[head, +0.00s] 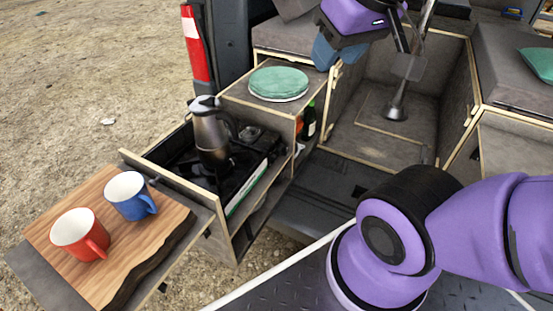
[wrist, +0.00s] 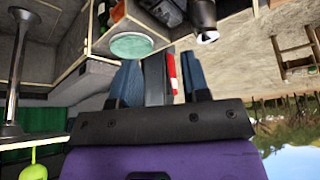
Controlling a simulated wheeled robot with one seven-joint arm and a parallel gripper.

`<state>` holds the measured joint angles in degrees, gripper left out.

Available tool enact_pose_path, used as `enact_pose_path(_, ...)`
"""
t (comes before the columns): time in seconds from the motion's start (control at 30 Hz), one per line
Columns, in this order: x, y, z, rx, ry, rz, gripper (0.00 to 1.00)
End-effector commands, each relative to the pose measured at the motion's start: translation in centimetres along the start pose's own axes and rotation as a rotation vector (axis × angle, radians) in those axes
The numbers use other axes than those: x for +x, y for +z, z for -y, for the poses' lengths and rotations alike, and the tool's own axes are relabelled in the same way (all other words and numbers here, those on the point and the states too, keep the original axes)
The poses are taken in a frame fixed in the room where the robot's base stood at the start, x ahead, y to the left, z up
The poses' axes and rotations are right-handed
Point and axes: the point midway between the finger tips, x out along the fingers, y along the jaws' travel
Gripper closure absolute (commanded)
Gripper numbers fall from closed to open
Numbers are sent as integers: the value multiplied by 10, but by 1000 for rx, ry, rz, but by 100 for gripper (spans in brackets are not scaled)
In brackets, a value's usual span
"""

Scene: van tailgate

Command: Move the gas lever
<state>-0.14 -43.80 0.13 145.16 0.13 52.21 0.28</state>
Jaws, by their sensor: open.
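The black gas stove (head: 258,158) sits in the pulled-out drawer (head: 158,163) at left centre in the head view. A metal kettle (head: 211,135) stands on it; the kettle also shows at the top of the wrist view (wrist: 203,14). I cannot make out the gas lever; it is too small or hidden. My gripper (head: 334,54) is at the top of the head view, above and to the right of the stove and well apart from it. In the wrist view its blue fingers (wrist: 160,78) are spread with nothing held between them.
Green plates (head: 278,83) lie on the cabinet top between my gripper and the stove. A wooden board (head: 165,225) at lower left holds a red mug (head: 79,234) and a blue mug (head: 130,196). A dark bottle (head: 309,121) stands in the cabinet. A table leg (head: 400,95) rises right of the gripper.

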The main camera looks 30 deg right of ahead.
Motion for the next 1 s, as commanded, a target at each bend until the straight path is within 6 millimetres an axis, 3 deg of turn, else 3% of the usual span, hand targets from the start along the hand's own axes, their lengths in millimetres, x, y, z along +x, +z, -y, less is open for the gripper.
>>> enact_pose_path(0.17,0,0,0,0,0,0,57)
enact_pose_path(0.37,3,-4,0,-14,4,7,99)
enact_pose_path(0.57,23,-23,-3,-95,21,43,100)
enact_pose_path(1.0,98,-74,-15,-367,31,154,100)
